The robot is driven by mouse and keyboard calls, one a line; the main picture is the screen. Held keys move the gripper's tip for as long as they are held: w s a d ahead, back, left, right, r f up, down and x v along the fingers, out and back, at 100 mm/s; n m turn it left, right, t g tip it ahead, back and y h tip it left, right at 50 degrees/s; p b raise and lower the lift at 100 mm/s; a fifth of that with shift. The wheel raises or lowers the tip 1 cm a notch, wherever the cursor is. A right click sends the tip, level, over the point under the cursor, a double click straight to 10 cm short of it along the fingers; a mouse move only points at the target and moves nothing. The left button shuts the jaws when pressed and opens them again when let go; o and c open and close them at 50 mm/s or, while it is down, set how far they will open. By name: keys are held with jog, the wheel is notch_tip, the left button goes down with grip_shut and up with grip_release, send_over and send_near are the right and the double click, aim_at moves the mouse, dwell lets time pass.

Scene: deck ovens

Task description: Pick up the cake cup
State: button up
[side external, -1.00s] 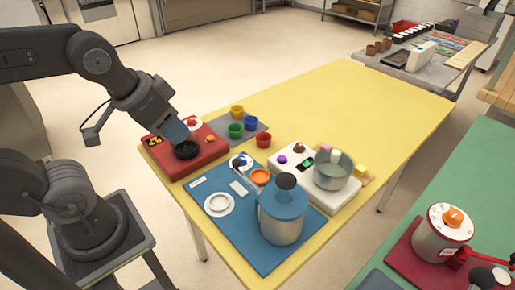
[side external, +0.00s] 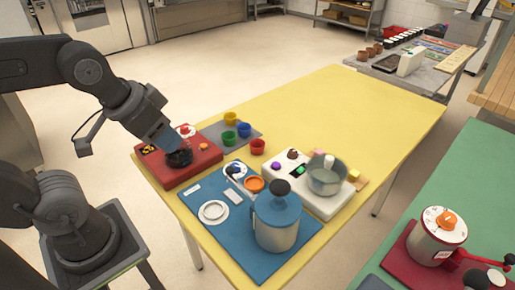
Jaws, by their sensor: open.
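Four small cups stand close together near the table's left edge: a yellow cup (side external: 231,118), a blue cup (side external: 244,130), a green cup (side external: 228,138) and a red cup (side external: 257,146). I cannot tell which one, if any, is the cake cup. My gripper (side external: 166,146) is left of these cups, close over a black round dish (side external: 180,158) on a red block (side external: 205,160). It is open; its fingers are small and hard to make out, and I see nothing held. I cannot tell whether it touches the dish.
A white unit (side external: 330,205) bears a metal pot (side external: 325,178). The far part of the yellow table (side external: 350,105) is clear.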

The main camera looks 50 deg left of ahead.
jog(key=o, duration=0.8)
jog(key=m+g+y, duration=0.1)
jog(key=m+g, duration=0.4)
jog(key=m, duration=1.8)
send_over(257, 144)
jog(key=s+d, duration=0.1)
jog(key=d, duration=0.2)
jog(key=f, duration=2.1)
jog(key=shift+s+a, duration=0.15)
jog(key=shift+a, duration=0.05)
jog(key=shift+n, duration=0.3)
jog(key=shift+a+f, duration=0.2)
jog(key=shift+f, duration=0.8)
jog(key=shift+a+f, duration=0.15)
jog(key=shift+f, duration=0.85)
jog(key=shift+a+f, duration=0.2)
jog(key=shift+f, duration=0.8)
